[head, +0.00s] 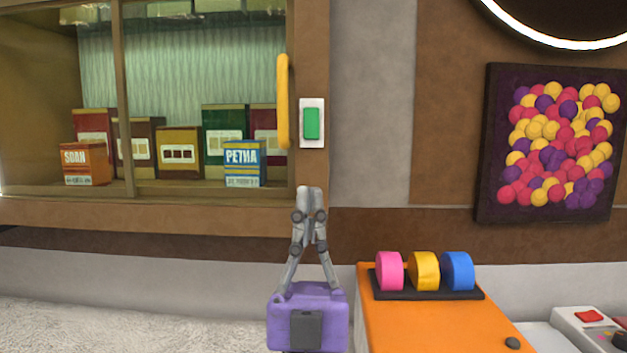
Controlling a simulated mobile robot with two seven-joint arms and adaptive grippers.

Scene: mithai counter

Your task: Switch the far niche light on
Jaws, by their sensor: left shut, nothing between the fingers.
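A green rocker switch (311,124) on a white plate (312,144) is mounted on the wall, just right of the glass-fronted niche (200,212). My left gripper (311,190) is in front of and below the switch plate, fingers pointing up. Its fingertips are together and hold nothing. In the picture they lie a little under the plate's lower edge; I cannot tell how far they are from the wall. The niche holds several boxes, among them an orange one (84,163) and a blue one (243,163). My right gripper is not in view.
A yellow vertical handle (283,100) stands out from the niche frame, close to the switch's left. An orange unit (430,325) with pink, yellow and blue discs is at the lower right. A candy picture (482,150) and a lit ring (560,40) are on the wall.

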